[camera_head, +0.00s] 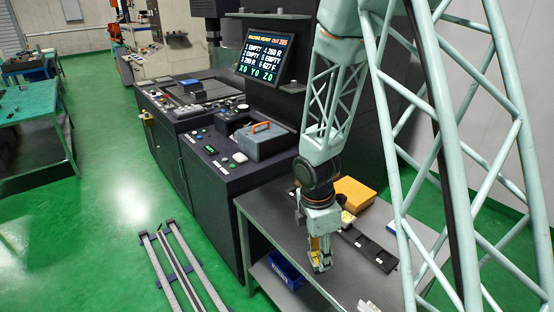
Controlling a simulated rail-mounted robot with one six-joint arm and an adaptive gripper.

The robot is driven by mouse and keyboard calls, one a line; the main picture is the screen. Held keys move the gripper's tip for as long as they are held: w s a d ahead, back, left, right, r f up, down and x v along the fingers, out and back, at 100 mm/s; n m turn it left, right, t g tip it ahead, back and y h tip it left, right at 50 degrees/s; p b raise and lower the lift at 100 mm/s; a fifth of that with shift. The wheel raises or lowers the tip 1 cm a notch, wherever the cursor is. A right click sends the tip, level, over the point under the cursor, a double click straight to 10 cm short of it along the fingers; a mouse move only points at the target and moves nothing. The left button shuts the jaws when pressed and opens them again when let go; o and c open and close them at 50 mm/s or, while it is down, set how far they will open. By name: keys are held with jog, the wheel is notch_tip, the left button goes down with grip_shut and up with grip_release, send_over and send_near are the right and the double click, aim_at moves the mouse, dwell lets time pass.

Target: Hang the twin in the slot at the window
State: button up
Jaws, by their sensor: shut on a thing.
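My gripper (320,266) points down over the grey side table, right of the machine. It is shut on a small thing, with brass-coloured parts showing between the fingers. The fingers hide much of it, and I cannot tell for certain that it is the twin. Another small pale yellow piece (348,218) shows just right of my wrist, beside the dark rack (367,247). I cannot make out the window or its slot in this view.
The machine's screen (264,58) shows rows of text, some reading EMPTY. A grey box with an orange handle (260,140) stands on the console. A yellow box (354,194) sits on the grey table (268,208). A blue bin (285,270) is below. Floor rails (180,268) run at left.

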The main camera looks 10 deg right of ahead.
jog(key=shift+w+d+m, duration=0.15)
jog(key=shift+w+m, duration=0.35)
jog(key=shift+w, duration=0.05)
jog(key=shift+w+d+m, duration=0.15)
jog(key=shift+w+m, duration=0.35)
jog(key=shift+w, duration=0.05)
jog(key=shift+o, duration=0.2)
jog(key=w+m, duration=0.7)
jog(key=shift+w+d+r+m+g+b, duration=0.25)
jog(key=shift+w+d+m+g+b, duration=0.05)
jog(key=shift+d+g, duration=0.1)
jog(key=w+a+r+m+y, duration=0.1)
jog(key=w+m, duration=0.8)
jog(key=m, duration=0.1)
jog(key=shift+a+r+g+b, duration=0.2)
jog(key=shift+r+g+b, duration=0.1)
jog(key=shift+r+g, duration=0.1)
jog(key=shift+s, duration=0.1)
